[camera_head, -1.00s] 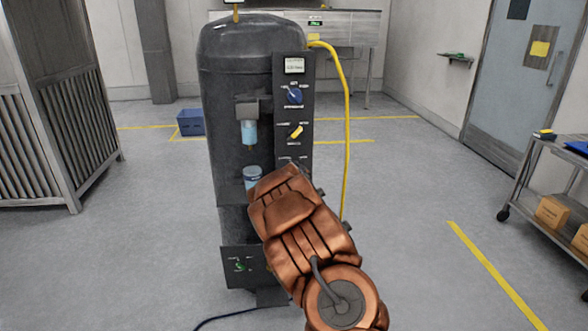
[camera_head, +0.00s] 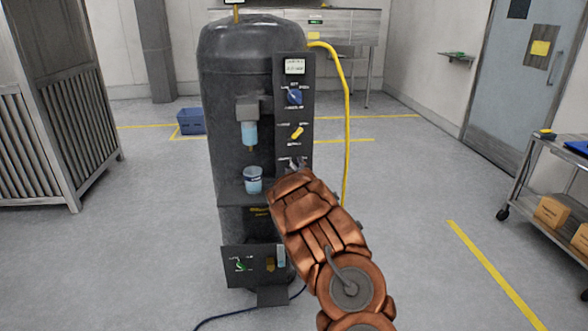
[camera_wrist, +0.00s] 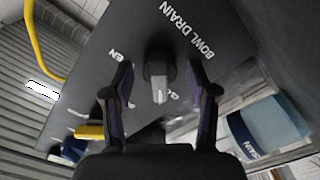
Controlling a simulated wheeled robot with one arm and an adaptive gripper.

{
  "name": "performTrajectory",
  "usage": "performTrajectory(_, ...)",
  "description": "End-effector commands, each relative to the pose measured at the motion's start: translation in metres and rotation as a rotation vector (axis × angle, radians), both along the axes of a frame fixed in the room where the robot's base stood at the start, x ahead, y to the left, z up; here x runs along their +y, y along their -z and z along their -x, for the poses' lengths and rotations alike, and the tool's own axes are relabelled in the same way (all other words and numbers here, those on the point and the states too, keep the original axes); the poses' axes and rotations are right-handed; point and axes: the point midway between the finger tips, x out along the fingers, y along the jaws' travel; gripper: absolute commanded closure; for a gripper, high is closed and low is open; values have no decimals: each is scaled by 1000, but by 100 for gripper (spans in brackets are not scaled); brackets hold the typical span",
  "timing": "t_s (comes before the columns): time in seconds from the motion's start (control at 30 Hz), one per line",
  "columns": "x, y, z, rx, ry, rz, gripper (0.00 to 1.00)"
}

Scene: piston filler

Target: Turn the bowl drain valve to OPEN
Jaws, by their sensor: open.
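The bowl drain valve (camera_wrist: 157,75) is a small grey knob with a pale bar, on a dark panel below the words BOWL DRAIN in the wrist view. The letters EN show to its left, and partly covered letters to its lower right. I cannot tell which mark it points to. My gripper (camera_wrist: 160,68) is open, one finger on each side of the knob, with no clear contact. In the head view the bowl drain valve (camera_head: 293,165) sits low on the panel, just above my wrist, and my gripper is hidden by my arm.
A blue knob (camera_head: 294,97) and a yellow knob (camera_head: 296,133) sit higher on the panel (camera_head: 309,125). A cup (camera_head: 252,180) stands on a ledge left of my arm. A yellow hose (camera_head: 347,130) hangs to the right.

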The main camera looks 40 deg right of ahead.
Motion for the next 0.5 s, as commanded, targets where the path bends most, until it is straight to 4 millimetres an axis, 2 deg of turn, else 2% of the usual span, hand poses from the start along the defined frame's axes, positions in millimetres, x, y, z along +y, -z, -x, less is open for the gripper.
performTrajectory(0.17, 0, 0, 0, 0, 0, 0, 44)
performTrajectory(0.5, 0, 0, 0, 0, 0, 0, 79)
